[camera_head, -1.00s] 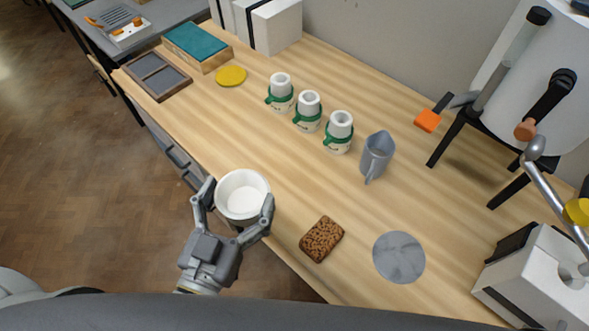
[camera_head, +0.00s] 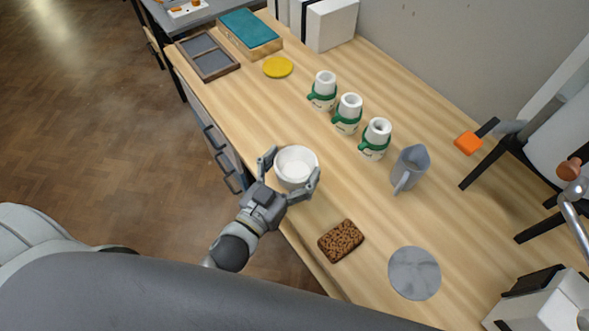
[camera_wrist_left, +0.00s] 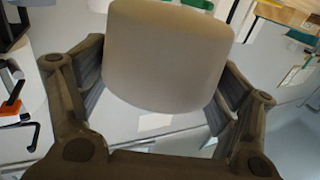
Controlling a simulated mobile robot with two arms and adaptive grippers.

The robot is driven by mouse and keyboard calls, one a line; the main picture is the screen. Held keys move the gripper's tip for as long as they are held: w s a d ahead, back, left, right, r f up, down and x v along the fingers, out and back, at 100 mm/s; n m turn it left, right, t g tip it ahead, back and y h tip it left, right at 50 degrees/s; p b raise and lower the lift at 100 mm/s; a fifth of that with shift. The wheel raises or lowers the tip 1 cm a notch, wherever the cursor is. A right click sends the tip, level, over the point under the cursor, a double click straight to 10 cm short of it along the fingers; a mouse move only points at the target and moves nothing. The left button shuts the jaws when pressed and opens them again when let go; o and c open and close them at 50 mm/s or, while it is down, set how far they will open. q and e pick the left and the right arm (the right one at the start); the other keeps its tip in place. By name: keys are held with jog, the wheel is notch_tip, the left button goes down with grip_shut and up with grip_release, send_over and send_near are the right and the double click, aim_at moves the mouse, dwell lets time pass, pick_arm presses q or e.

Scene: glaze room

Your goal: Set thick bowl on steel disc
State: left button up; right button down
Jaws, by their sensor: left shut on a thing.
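The thick white bowl (camera_head: 296,165) is upright near the front edge of the wooden table in the head view. My left gripper (camera_head: 290,176) is shut on it, with one finger on each side. In the left wrist view the bowl (camera_wrist_left: 168,55) fills the space between the fingers of the gripper (camera_wrist_left: 160,95). Whether the bowl touches the table I cannot tell. The steel disc (camera_head: 414,273), round, grey and flat, lies on the table to the lower right of the bowl, with nothing on it. My right gripper is not in view.
A brown speckled sponge-like block (camera_head: 341,241) lies between bowl and disc. A white box-shaped device (camera_head: 545,300) is right of the disc. A yellow disc (camera_head: 277,67) lies farther back.

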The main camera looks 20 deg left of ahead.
aim_at(295, 173)
pick_arm(q)
jog(key=shift+w+f, duration=1.1)
jog(key=shift+f, duration=0.15)
notch_tip(295, 173, down, 3)
jog(key=shift+b, duration=0.4)
jog(key=shift+f, duration=0.1)
jog(key=o, duration=1.1)
jog(key=shift+f, duration=0.1)
